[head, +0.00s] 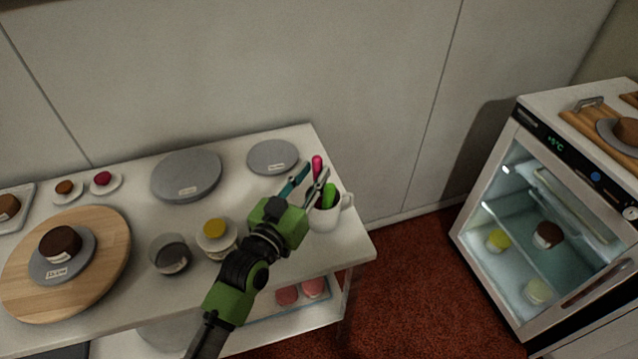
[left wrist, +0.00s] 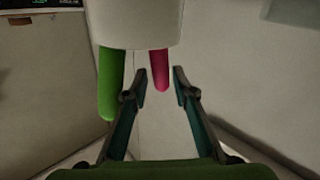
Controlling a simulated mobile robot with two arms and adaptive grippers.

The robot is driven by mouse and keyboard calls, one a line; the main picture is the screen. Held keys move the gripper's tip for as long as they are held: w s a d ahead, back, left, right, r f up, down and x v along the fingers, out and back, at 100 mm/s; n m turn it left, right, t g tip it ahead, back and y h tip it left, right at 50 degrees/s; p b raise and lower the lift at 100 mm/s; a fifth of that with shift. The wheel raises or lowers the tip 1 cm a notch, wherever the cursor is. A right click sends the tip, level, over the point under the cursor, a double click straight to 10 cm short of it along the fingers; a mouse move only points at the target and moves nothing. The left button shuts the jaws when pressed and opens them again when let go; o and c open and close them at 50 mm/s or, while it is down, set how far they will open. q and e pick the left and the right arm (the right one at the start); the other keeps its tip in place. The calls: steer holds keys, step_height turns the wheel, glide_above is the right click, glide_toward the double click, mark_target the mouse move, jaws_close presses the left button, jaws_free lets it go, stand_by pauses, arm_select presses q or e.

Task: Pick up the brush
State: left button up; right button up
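A white mug (head: 326,218) stands at the right end of the table and holds a pink handle (head: 317,166) and a green handle (head: 329,195). Which of them belongs to the brush cannot be told, as their lower ends are hidden in the mug. My left gripper (head: 307,180) is open and empty at the mug. In the left wrist view, the mug (left wrist: 140,22) is at the top, and the pink handle (left wrist: 160,72) lies in line with the gap between the open fingers (left wrist: 158,88). The green handle (left wrist: 110,85) is outside the left finger. My right gripper is out of view.
Grey turntables (head: 187,176) and (head: 273,157) sit along the back of the table. A glass bowl (head: 170,254), a yellow-topped jar (head: 217,236) and a wooden board (head: 110,225) with a cake are on the left. A glass-door fridge (head: 548,215) stands at the right.

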mark_target(315, 171)
arm_select(q)
steer(key=shift+x, duration=1.55)
steer(key=shift+a, duration=0.1)
jaws_close()
steer(key=shift+r, duration=0.1)
